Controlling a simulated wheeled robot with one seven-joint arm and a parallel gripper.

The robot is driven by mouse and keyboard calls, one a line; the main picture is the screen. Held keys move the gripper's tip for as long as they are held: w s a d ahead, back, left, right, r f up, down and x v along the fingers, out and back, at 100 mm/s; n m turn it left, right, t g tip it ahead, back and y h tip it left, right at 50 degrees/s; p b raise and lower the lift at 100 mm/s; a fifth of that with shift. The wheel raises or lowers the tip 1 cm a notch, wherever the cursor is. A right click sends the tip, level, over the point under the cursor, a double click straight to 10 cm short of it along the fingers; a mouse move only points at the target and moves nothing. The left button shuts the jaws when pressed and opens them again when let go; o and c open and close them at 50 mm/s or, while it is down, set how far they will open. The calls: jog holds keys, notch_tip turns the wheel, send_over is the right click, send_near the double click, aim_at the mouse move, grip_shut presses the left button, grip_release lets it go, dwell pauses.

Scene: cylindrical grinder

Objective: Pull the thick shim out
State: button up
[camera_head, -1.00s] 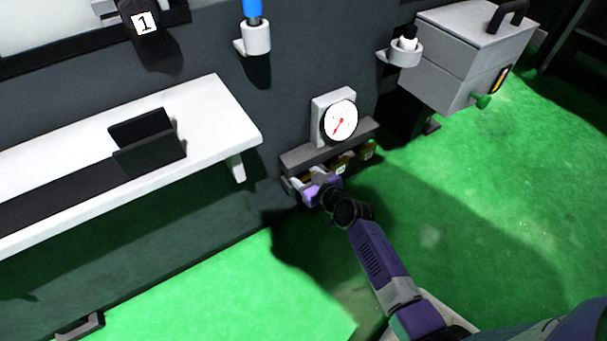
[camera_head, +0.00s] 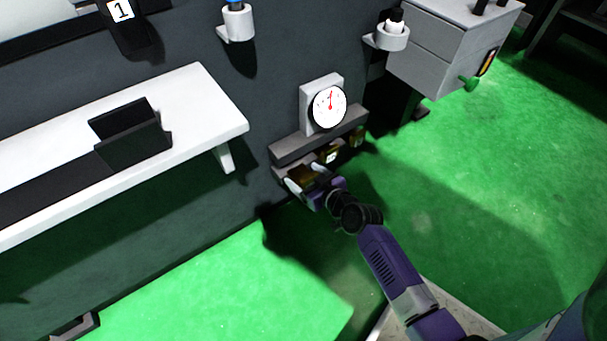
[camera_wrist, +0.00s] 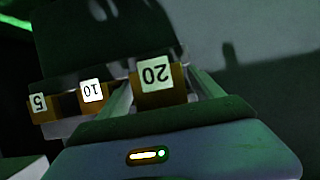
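The thick shim, a brown block with a white label reading 20 (camera_wrist: 155,74), sits between my gripper's two fingers in the wrist view, label upside down. In the head view the brown shim (camera_head: 303,175) shows between the pale fingertips of my gripper (camera_head: 304,182), at the left end of the grey shim rack (camera_head: 290,150). My gripper (camera_wrist: 157,88) looks shut on the shim, a finger along each side. The shim's far end is hidden, so I cannot tell how much is still in the rack.
Two thinner shims, labelled 10 (camera_wrist: 91,91) and 5 (camera_wrist: 38,104), sit beside it in the rack. A dial gauge (camera_head: 328,106) stands above the rack. A white shelf (camera_head: 205,100) is at left, a grey cabinet (camera_head: 435,50) at upper right. Green floor is open at right.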

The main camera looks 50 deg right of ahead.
jog(key=shift+p+v, duration=1.15)
jog(key=shift+v, duration=2.7)
notch_tip(320, 180, up, 7)
jog(key=s+a+m+t+h, duration=0.1)
jog(key=s+t+h, duration=0.1)
jog(key=s+a+r+n+y, duration=0.25)
jog(key=s+a+r, duration=0.45)
jog(key=s+a, duration=0.35)
jog(key=s+a+r+n+y, duration=0.2)
jog(key=s+a+r+y, duration=0.1)
jog(key=s+a+r, duration=0.55)
notch_tip(320, 180, up, 28)
jog(key=s+p, duration=0.1)
jog(key=p, duration=3)
jog(key=shift+s+r, duration=0.15)
jog(key=shift+s, duration=0.25)
